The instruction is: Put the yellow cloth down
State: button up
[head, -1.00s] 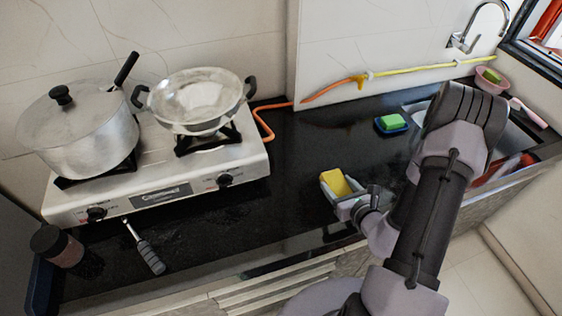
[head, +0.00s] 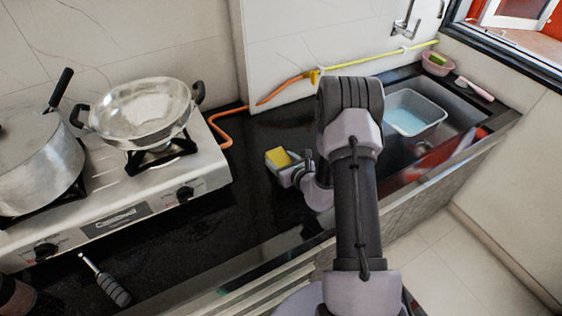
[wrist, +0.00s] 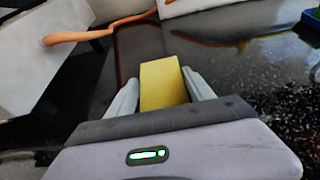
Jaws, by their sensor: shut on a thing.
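The yellow cloth (head: 279,158) is a small yellow block-like piece between the fingers of my gripper (head: 284,167), over the black counter (head: 250,220) to the right of the stove. In the wrist view the yellow cloth (wrist: 163,86) sticks out between the two pale fingers of my gripper (wrist: 161,92), which is shut on it. Whether the cloth touches the counter is hard to tell.
A steel stove (head: 120,200) with a lidded pot (head: 38,160) and a two-handled pan (head: 140,112) stands at left. An orange hose (head: 222,128) runs behind. Dark counter around the gripper looks clear.

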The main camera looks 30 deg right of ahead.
jog(key=o, duration=1.3)
jog(key=shift+f, duration=0.15)
jog(key=shift+o, duration=0.2)
